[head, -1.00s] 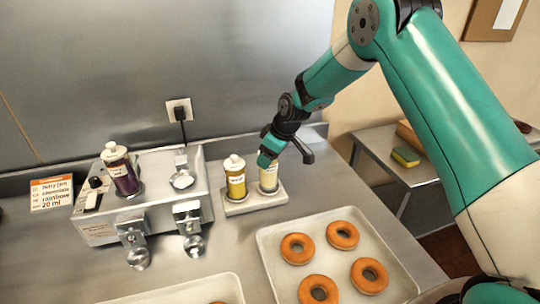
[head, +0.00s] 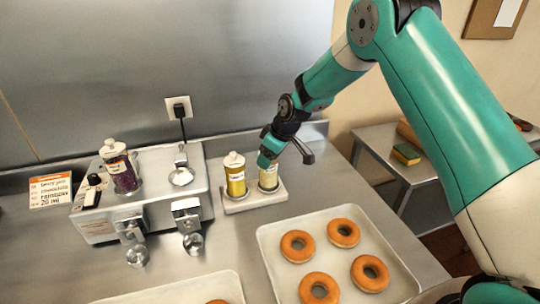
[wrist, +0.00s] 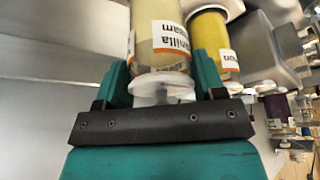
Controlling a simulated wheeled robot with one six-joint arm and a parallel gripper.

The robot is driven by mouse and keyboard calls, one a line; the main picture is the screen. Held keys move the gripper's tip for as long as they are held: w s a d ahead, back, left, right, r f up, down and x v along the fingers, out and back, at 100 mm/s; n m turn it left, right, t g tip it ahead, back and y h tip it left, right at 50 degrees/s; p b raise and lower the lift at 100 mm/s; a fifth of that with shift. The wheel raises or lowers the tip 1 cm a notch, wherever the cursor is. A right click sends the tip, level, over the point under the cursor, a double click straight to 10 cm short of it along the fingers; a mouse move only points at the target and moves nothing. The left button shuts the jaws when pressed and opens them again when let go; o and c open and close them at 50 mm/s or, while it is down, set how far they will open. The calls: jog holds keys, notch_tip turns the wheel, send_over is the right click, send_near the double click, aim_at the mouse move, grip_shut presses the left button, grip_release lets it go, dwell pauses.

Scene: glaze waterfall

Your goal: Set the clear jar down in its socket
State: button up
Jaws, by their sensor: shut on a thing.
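The clear jar (head: 268,177) has pale cream-coloured contents and a white label with an orange edge. My gripper (head: 270,160) is shut on its white top from above, and in the wrist view the jaws (wrist: 163,92) sit either side of the cap. The label in the wrist view (wrist: 170,38) partly reads "anilla". The jar stands upright at the right-hand socket of the small white rack (head: 247,205). Its base appears at the socket, but I cannot tell whether it is fully seated. A yellow jar (head: 235,176) stands in the left-hand socket, close beside it.
A grey dispenser machine (head: 150,170) with a purple jar (head: 122,170) stands to the left. A tray (head: 335,235) of orange-brown doughnuts lies in front of the rack. A side table (head: 372,150) with a sponge (head: 407,154) is at right. A wall is behind.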

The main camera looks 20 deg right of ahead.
jog(key=shift+f, duration=0.1)
jog(key=o, duration=1.6)
jog(key=b+v, duration=0.4)
jog(key=v, duration=1.4)
jog(key=s+a+g, duration=0.1)
jog(key=s+a, duration=0.2)
jog(key=s, duration=0.8)
jog(key=s+a+f+m+g, duration=0.1)
jog(key=s+a, duration=0.2)
jog(key=s, duration=0.8)
jog(key=s+a+m+g+y, duration=0.1)
jog(key=s+a, duration=0.2)
jog(key=s, duration=0.9)
jog(key=shift+a+f, duration=0.2)
jog(key=shift+a, duration=0.15)
